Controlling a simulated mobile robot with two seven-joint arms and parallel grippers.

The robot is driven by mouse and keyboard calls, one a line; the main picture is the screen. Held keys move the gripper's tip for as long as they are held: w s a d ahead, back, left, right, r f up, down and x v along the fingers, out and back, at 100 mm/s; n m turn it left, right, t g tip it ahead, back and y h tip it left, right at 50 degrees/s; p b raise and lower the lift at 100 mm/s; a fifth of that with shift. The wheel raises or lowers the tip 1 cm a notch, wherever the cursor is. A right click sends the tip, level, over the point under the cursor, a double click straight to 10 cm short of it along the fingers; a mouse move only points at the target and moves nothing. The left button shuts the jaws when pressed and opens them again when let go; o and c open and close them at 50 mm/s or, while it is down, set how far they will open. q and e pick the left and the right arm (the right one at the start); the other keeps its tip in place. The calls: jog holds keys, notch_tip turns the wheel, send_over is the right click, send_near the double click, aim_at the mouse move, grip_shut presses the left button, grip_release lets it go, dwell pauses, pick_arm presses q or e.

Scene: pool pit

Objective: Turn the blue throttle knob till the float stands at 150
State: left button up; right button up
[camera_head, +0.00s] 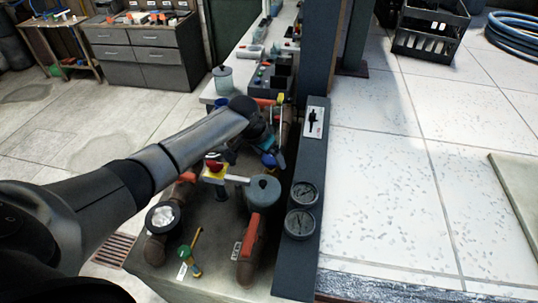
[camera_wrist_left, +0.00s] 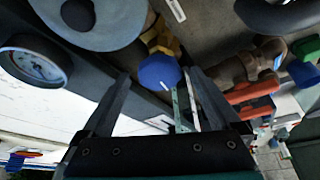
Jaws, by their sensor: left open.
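The blue throttle knob (camera_wrist_left: 159,74) shows in the left wrist view, on a brass-coloured fitting. In the head view it (camera_head: 269,160) sits just below the end of my left arm. My left gripper (camera_wrist_left: 157,80) is open, with one finger on each side of the knob in that picture; I cannot tell whether they touch it. In the head view my left gripper (camera_head: 270,143) is partly hidden by its own wrist. A narrow upright tube (camera_head: 281,118) stands beside it and looks like the float meter; its float and scale are unreadable. My right gripper is not in view.
Two round gauges (camera_head: 304,194) sit on the dark post to the right. The tiled floor (camera_head: 400,190) at right is mostly clear.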

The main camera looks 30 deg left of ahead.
pick_arm(q)
jog(key=c, duration=1.4)
